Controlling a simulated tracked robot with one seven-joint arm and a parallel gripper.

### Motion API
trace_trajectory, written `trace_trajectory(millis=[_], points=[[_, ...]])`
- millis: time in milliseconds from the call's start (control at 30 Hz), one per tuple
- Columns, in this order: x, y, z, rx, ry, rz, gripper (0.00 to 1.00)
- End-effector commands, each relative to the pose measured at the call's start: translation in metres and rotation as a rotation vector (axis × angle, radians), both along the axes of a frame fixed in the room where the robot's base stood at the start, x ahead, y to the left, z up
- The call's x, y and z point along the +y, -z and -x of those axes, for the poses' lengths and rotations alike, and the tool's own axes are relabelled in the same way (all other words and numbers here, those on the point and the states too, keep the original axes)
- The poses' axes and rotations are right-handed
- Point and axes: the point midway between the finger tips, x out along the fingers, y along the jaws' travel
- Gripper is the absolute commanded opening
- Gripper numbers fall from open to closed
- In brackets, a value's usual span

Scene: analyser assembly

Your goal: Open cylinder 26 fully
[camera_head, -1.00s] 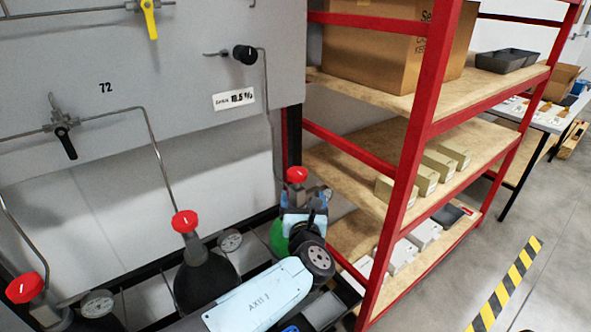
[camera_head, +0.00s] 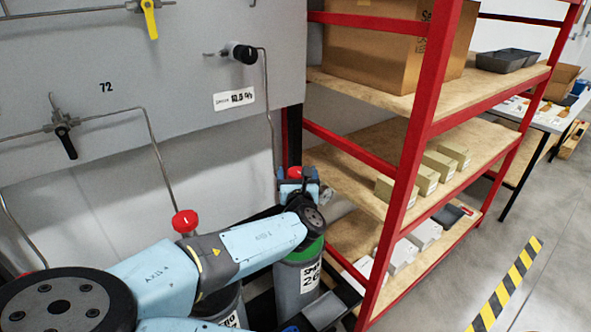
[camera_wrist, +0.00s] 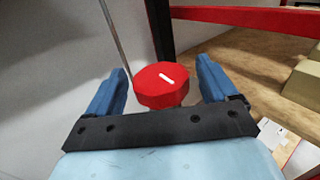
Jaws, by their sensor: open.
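Cylinder 26 (camera_head: 300,283) is a grey gas cylinder with a green shoulder and a label reading 26, standing beside the red shelf. Its red valve knob (camera_head: 295,172) is at the top, partly hidden by my gripper (camera_head: 298,182). In the wrist view the red knob (camera_wrist: 162,86) with a white mark lies between the two blue fingers of my gripper (camera_wrist: 164,84). The fingers are open, with a gap on each side of the knob.
Another red knob (camera_head: 185,222) tops a cylinder to the left, partly behind my arm. The red shelf (camera_head: 417,130) with boxes stands close on the right. A grey wall panel (camera_head: 110,85) with pipes and valves is behind.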

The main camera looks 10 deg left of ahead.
Motion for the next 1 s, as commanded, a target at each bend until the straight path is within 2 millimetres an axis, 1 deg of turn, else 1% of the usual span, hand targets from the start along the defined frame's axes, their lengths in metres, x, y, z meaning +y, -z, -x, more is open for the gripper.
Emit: trace_trajectory(millis=[33,100,233,400,633,1000], points=[[0.002,0.0,-0.007,0.001,0.0,-0.002,0.86],[0.003,0.0,-0.014,0.0,0.001,-0.001,0.86],[0.006,0.0,-0.023,0.001,0.0,0.0,0.86],[0.008,0.0,-0.027,0.001,0.0,0.001,0.86],[0.008,0.0,-0.027,0.001,0.0,0.0,0.85],[0.008,0.0,-0.027,0.001,0.0,0.0,0.5]])
